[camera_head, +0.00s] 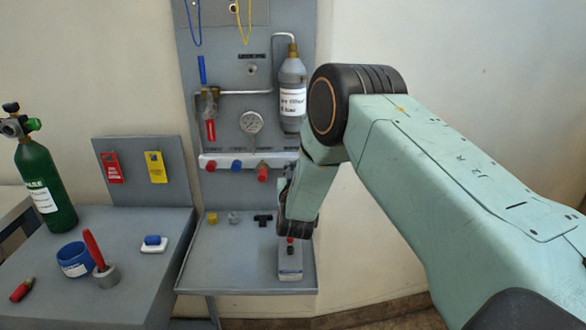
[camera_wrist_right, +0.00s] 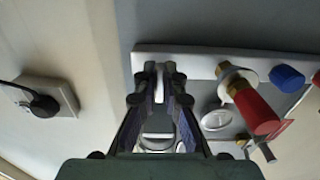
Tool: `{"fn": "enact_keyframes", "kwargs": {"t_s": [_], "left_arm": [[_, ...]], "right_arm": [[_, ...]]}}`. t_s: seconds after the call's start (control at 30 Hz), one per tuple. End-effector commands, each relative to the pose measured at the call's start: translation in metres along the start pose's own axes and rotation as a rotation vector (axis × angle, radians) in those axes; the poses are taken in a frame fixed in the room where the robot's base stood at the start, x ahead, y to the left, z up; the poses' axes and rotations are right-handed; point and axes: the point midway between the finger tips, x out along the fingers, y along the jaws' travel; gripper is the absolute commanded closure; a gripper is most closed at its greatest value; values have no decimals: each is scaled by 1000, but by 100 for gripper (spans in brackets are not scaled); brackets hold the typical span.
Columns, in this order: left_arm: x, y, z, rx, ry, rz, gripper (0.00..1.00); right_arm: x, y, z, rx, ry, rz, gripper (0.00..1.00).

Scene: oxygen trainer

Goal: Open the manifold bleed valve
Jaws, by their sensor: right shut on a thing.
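The pale manifold (camera_head: 225,161) runs across the upright grey panel, with red, blue and red knobs along its front. In the right wrist view the manifold (camera_wrist_right: 215,60) crosses above the fingers, with a red knob on a brass fitting (camera_wrist_right: 255,108) and a blue knob (camera_wrist_right: 287,77) to the right. My right gripper (camera_wrist_right: 160,75) is shut at the manifold's end on a small grey part, which I take to be the bleed valve; the fingers mostly hide it. In the head view my right arm covers this end of the manifold and the gripper. My left gripper is not in view.
A gauge (camera_head: 251,122) and a grey bottle (camera_head: 292,88) are mounted above the manifold. Small fittings lie on the shelf (camera_head: 225,265) below. A green cylinder (camera_head: 45,180) and a blue tape roll (camera_head: 73,259) stand on the left bench. A plugged socket (camera_wrist_right: 48,95) is beside the gripper.

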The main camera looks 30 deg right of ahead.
Motion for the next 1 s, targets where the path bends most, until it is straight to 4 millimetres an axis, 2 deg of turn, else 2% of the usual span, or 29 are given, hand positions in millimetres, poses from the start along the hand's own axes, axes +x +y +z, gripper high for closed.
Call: {"fn": "enact_keyframes", "kwargs": {"t_s": [0.37, 0.4, 0.67, 1.0], "left_arm": [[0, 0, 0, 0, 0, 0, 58], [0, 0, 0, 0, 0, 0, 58], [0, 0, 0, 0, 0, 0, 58], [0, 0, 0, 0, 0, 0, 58]], "right_arm": [[0, 0, 1, -7, -1, 0, 100], [0, 0, 1, -7, -1, 0, 89], [0, 0, 0, -5, 0, 0, 67], [-2, 0, 0, -5, 0, 0, 67]]}}
